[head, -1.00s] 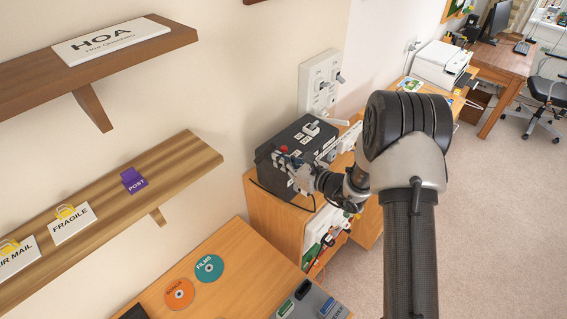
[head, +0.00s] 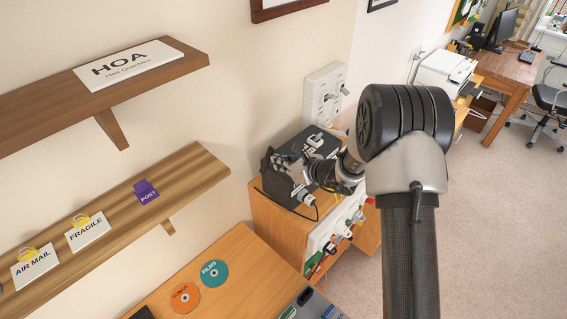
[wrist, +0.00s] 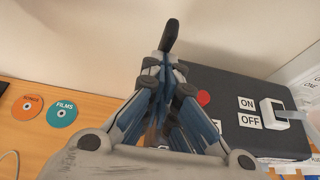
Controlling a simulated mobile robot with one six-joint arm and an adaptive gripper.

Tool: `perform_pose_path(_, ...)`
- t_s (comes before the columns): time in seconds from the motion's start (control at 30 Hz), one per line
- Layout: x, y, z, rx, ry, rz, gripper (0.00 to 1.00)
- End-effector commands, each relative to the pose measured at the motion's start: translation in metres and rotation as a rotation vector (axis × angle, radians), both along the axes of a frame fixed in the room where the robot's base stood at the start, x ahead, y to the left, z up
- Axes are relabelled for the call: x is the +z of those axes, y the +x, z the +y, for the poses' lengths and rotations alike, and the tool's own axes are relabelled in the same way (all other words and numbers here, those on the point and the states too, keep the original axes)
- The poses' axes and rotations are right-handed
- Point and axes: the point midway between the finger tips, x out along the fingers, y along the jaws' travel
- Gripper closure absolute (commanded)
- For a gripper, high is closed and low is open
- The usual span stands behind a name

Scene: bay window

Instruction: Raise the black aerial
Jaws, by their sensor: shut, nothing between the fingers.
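The black box (head: 318,140) stands on the wooden cabinet against the wall, partly hidden by my arm. In the wrist view its dark top (wrist: 235,90) shows a red button (wrist: 204,97), ON and OFF labels and a white switch (wrist: 272,113). My gripper (head: 272,158) is shut and empty at the left end of the box in the head view.
A white wall panel (head: 323,92) with switches is behind the box. A striped wooden shelf (head: 190,172) juts out at left. A wooden desk (head: 240,262) with two discs is in front.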

Motion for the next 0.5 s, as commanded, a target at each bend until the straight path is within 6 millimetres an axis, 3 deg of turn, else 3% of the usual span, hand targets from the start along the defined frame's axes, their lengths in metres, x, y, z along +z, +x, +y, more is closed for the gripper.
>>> perform_pose_path(0.03, 0.012, 0.004, 0.004, 0.004, -0.026, 0.019, 1.00)
perform_pose_path(0.1, 0.015, 0.008, 0.008, 0.004, -0.060, 0.052, 1.00)
perform_pose_path(0.5, 0.020, 0.023, 0.023, 0.001, -0.109, 0.108, 1.00)
